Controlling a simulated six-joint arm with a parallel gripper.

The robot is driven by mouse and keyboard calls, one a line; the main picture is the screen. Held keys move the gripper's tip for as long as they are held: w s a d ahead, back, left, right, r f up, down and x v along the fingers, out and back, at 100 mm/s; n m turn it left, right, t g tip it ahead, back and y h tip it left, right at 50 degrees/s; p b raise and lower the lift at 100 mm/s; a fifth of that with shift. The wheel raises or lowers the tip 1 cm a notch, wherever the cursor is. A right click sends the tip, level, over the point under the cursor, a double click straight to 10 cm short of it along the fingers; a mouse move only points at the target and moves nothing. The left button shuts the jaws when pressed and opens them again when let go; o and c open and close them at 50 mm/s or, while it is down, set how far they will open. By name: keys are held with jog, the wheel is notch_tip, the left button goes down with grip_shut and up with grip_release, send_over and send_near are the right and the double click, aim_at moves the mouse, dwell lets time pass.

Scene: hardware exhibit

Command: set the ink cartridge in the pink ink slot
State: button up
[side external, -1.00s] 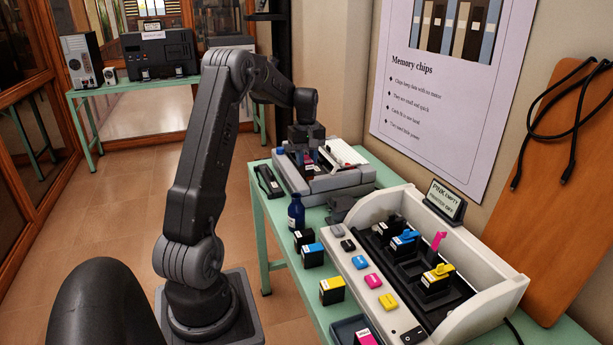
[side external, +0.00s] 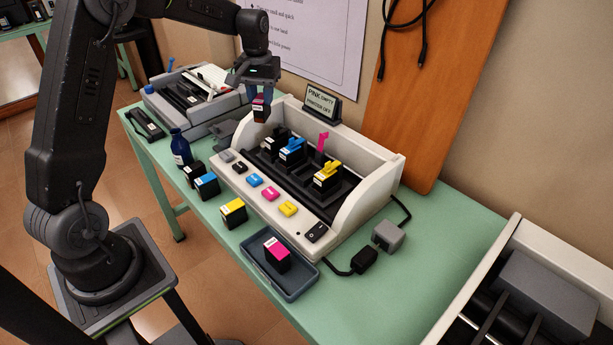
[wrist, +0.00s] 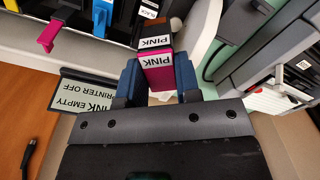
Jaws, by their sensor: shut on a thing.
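My gripper (side external: 262,92) is shut on a pink-and-black ink cartridge (side external: 261,110), held raised near the back left end of the white printer (side external: 385,160). In the wrist view the cartridge (wrist: 158,70), labelled PINK, sits between two blue fingers. The pink ink slot (side external: 304,170) looks empty, between the cyan-topped and yellow-topped cartridges. Its pink lever (side external: 322,142) stands up, while the cyan lever (side external: 291,146) and yellow lever (side external: 328,168) lie lower. A sign (side external: 320,98) reads PINK EMPTY, PRINTER OFF. The slot floor is partly hidden.
Another pink cartridge (side external: 277,256) lies in a dark tray (side external: 290,292) in front. Black, cyan and yellow cartridges (side external: 233,212) and a blue bottle (side external: 180,148) stand along the front left. A grey machine (side external: 205,115) is behind left. The printer's walls rise around the slots.

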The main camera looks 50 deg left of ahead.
jog(key=w+d+f+m, duration=0.2)
jog(key=d+m, duration=0.5)
jog(key=d, duration=0.7)
jog(key=shift+d+f, duration=0.2)
jog(key=shift+f, duration=2.2)
jog(key=shift+d+f, duration=0.15)
jog(key=shift+f, duration=2.2)
jog(key=shift+f, duration=0.3)
jog(key=o, duration=1)
